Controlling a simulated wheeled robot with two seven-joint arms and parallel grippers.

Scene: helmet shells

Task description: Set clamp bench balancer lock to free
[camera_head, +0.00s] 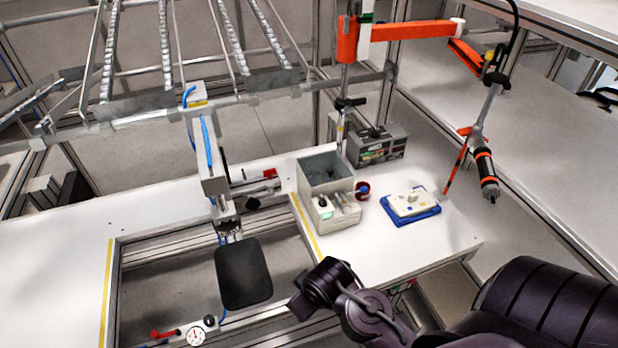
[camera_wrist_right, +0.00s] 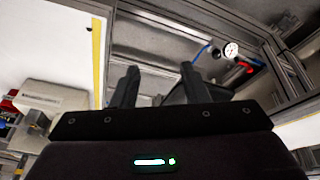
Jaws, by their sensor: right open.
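The clamp bench has an open metal frame (camera_head: 170,250) with a black pad (camera_head: 244,273) hanging under a white vertical clamp column (camera_head: 212,165). A red lever (camera_head: 165,333) sits beside a round gauge (camera_head: 196,336) on the near rail. The lever (camera_wrist_right: 246,68) and the gauge (camera_wrist_right: 231,50) also show in the right wrist view. Another red part (camera_head: 269,173) is on the far rail. I cannot tell which red part is the balancer lock. My right gripper (camera_wrist_right: 157,85) is open and empty, above the bench's near right side, apart from the lever. My left gripper is not in view.
A blue tray (camera_head: 411,208) holds a white block. An orange arm (camera_head: 418,30) hangs a screwdriver (camera_head: 486,175) at the right. The left white tabletop (camera_head: 60,230) is clear.

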